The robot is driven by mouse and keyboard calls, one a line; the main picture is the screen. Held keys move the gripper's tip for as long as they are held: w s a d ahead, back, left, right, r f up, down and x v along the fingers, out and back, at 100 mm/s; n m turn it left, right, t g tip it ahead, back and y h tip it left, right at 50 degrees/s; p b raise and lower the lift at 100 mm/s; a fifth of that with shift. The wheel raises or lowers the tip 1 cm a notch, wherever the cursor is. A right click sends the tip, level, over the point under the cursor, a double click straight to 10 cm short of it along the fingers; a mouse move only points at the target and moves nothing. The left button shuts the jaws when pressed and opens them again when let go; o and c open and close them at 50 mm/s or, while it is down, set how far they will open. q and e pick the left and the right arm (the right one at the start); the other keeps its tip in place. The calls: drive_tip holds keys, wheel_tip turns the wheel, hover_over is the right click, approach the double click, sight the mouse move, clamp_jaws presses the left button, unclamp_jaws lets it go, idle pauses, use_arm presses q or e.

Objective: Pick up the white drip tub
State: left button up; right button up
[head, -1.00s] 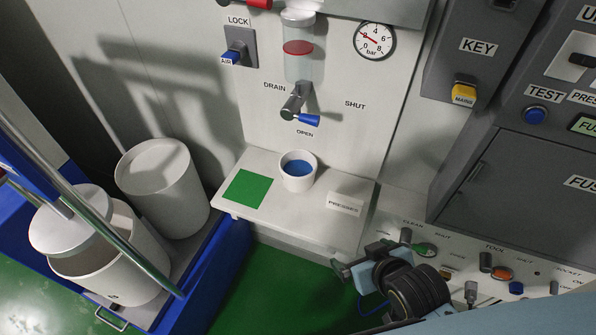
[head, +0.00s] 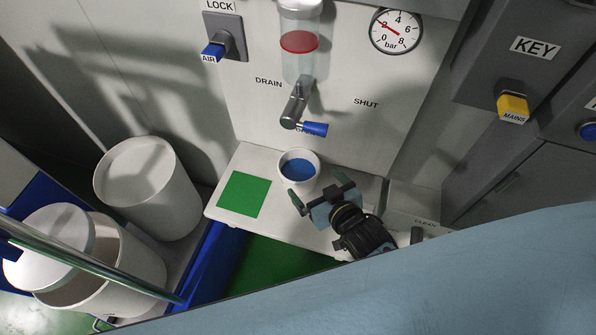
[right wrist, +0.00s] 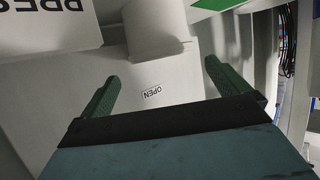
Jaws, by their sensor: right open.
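The white drip tub (head: 298,185) stands upright on the pale shelf, below the drain tap, with blue showing inside it. My right gripper (head: 318,188) is open and empty, close to the tub on its front right side. In the right wrist view the tub (right wrist: 157,30) is a plain white cylinder, lying beyond and between the two green fingers (right wrist: 158,86). A gap shows between the fingertips and the tub there. My left gripper is not in view.
A green square (head: 244,195) lies on the shelf (head: 222,212) left of the tub. The drain tap (head: 297,102) with its blue handle hangs above. White drums (head: 150,190) stand at the left by a metal rail (head: 110,273).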

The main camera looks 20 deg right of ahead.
drive_tip(key=x, duration=0.6)
drive_tip(key=shift+w+a+f, duration=0.15)
drive_tip(key=shift+w, duration=0.15)
drive_tip(key=shift+w+f, duration=0.1)
drive_tip(key=shift+w, duration=0.25)
drive_tip(key=c, duration=0.9)
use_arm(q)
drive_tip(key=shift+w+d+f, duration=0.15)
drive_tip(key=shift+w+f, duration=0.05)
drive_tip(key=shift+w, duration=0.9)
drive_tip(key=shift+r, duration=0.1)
